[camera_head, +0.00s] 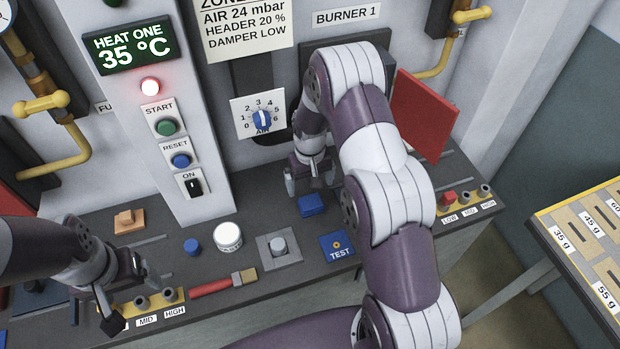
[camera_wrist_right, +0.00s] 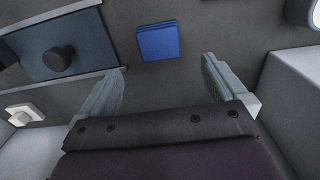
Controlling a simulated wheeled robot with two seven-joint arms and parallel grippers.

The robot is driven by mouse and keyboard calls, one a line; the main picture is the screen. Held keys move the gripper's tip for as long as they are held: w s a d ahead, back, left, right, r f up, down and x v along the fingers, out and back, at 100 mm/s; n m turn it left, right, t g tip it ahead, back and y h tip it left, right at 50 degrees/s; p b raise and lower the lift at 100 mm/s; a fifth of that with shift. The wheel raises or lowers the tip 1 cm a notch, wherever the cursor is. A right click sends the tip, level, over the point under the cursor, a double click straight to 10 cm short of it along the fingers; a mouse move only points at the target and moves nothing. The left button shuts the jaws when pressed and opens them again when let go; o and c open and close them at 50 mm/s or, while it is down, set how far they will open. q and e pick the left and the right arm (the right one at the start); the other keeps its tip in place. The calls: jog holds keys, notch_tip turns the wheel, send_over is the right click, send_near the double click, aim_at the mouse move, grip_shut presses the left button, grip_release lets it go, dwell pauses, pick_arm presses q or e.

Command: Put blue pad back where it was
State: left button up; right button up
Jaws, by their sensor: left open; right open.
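A small square blue pad (camera_head: 311,204) lies flat on the dark shelf below the burner panel. It also shows in the right wrist view (camera_wrist_right: 158,41), just beyond the fingertips. My right gripper (camera_head: 311,184) is open and empty, pointing down just behind the pad, with its fingers apart from it. It also shows in the right wrist view (camera_wrist_right: 164,66). A blue TEST plate (camera_head: 338,247) with an orange dot lies nearer the shelf's front edge. My left gripper (camera_head: 130,296) is open and empty over the left front, near the MID and HIGH knobs.
A white round tub (camera_head: 228,237), a blue round piece (camera_head: 192,246), a grey block with a knob (camera_head: 279,246) and a red-handled brush (camera_head: 224,283) stand or lie on the shelf. An orange block (camera_head: 129,220) is at left. A control column (camera_head: 165,120) rises behind; a weight rack (camera_head: 585,250) is right.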

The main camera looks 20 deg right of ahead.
jog(key=s+a+r, duration=0.2)
jog(key=s+r, duration=0.4)
jog(key=r, duration=0.4)
jog(key=s+a+r, duration=0.1)
jog(key=s+r, duration=0.1)
jog(key=s, duration=0.4)
jog(key=s+a+r+t, duration=0.1)
jog(key=s+r, duration=0.1)
jog(key=s, duration=0.5)
jog(key=shift+a+r+n+b, duration=0.2)
jog(key=shift+a+n+b, duration=0.1)
jog(key=shift+a+n, duration=0.1)
jog(key=shift+w, duration=0.15)
jog(key=shift+c, duration=0.4)
